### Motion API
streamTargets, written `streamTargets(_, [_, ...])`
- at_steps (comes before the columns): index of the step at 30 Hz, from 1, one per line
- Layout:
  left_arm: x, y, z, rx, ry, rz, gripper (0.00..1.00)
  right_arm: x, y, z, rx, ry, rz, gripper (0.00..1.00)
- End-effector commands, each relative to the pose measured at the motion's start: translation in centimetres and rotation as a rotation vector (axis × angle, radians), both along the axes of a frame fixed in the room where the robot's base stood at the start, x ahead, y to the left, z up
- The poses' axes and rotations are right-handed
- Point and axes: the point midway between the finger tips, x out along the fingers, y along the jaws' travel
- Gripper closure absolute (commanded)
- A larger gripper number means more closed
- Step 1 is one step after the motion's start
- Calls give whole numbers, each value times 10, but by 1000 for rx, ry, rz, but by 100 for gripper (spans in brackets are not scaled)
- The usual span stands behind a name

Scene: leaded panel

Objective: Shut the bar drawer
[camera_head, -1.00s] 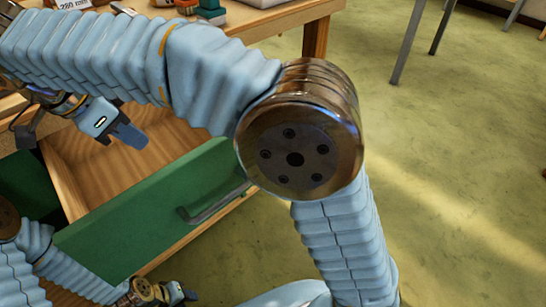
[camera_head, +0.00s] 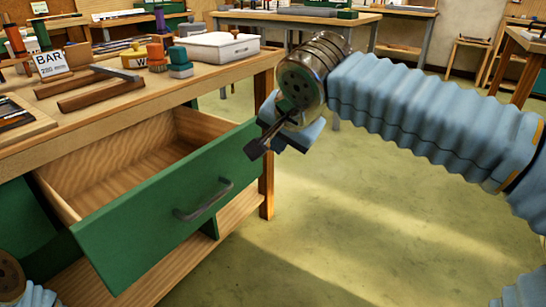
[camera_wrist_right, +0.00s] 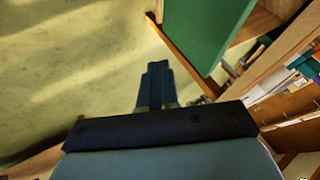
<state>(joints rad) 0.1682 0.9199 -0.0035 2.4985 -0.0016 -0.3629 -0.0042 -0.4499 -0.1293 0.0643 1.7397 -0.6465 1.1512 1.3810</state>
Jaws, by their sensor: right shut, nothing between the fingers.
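The bar drawer (camera_head: 165,205) is pulled well out of the wooden workbench. It has a green front with a grey bar handle (camera_head: 203,200), and the part of its wooden inside that I see is empty. In the right wrist view its green front (camera_wrist_right: 205,28) shows at the top. My left gripper is out of view.
A bench leg (camera_head: 265,185) stands right of the drawer. The floor (camera_head: 400,215) to the right is open.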

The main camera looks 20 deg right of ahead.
Motion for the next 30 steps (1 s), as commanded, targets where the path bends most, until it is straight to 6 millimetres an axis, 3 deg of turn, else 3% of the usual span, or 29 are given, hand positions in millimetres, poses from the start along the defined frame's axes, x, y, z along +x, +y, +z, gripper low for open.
streamTargets(15, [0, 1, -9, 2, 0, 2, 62, 58, -3, -79, -2, 6, -2, 100])
streamTargets(21, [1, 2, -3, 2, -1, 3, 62, 81, 14, -76, 0, 2, 0, 100])
streamTargets(30, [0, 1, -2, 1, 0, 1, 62, 91, 21, -77, 0, 1, -2, 100])
